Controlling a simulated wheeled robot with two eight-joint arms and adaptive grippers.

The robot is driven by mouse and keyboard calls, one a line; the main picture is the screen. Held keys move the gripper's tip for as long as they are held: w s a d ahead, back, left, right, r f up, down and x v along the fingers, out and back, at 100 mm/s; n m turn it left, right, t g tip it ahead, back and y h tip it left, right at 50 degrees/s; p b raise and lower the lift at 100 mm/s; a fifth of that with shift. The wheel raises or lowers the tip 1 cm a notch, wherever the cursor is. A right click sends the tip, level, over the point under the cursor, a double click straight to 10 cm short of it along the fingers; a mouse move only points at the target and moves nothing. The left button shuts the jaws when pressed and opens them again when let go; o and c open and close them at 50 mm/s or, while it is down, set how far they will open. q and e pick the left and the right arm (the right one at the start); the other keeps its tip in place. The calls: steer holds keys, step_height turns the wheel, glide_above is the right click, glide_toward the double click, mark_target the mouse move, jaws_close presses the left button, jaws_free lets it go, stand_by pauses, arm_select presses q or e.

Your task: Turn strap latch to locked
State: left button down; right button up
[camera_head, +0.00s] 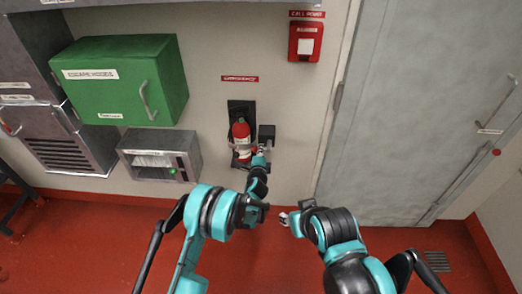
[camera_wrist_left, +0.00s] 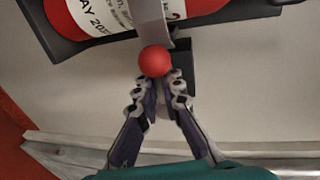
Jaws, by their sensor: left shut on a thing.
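A red fire extinguisher (camera_head: 241,137) stands upright in a dark wall bracket (camera_head: 238,107). In the left wrist view its red body with a white label (camera_wrist_left: 100,18) fills the top, with a grey strap (camera_wrist_left: 150,15) across it. The strap latch (camera_wrist_left: 155,61) shows there as a round red knob at the strap's lower end. My left gripper (camera_wrist_left: 158,88) is shut on the latch, its fingertips at either side just below the knob. In the head view my left gripper (camera_head: 262,152) is at the extinguisher's right side and hides the latch. My right gripper (camera_head: 284,218) is low, partly hidden by its arm.
A dark box (camera_head: 266,132) is on the wall right of the extinguisher. A green cabinet (camera_head: 125,80) and a grey box (camera_head: 160,155) are to the left. A red call point (camera_head: 305,41) is above right, beside a grey door (camera_head: 410,110). The red floor (camera_head: 100,235) is open.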

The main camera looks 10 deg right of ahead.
arm_select(q)
steer(key=shift+f, duration=0.1)
steer(key=c, duration=1.6)
jaws_free()
steer(key=shift+c, duration=0.2)
steer(key=v, duration=1.2)
